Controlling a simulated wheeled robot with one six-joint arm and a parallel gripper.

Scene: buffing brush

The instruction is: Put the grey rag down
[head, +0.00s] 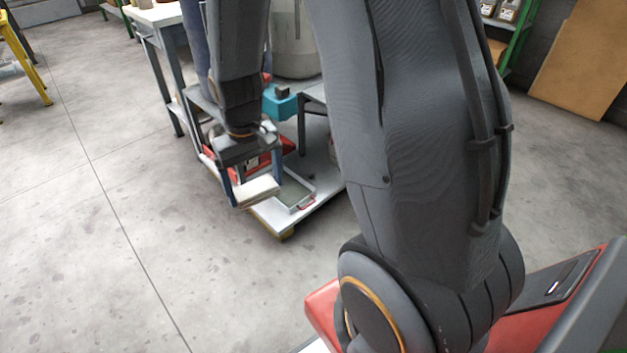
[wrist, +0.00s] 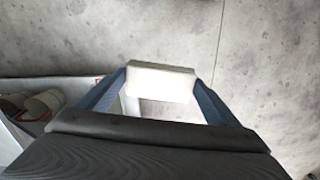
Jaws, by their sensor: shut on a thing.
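My gripper (head: 257,192) is shut on a pale, off-white folded block, which I take for the grey rag (head: 256,189). The rag is held between the two blue-grey fingers, above the front left edge of a low white platform (head: 272,219). In the wrist view the rag (wrist: 162,82) spans the gap between the fingertips (wrist: 162,86), with grey floor beyond it. A shallow white-rimmed tray (head: 309,193) with a grey-green bottom lies on the platform, just right of the rag. The gripper hides part of the tray and platform.
A red object (head: 288,144) sits on the platform behind my gripper. A teal object (head: 280,104) and a large grey drum (head: 293,45) stand farther back. A workbench (head: 155,15) stands behind to the left. Open concrete floor (head: 110,220) lies left and in front.

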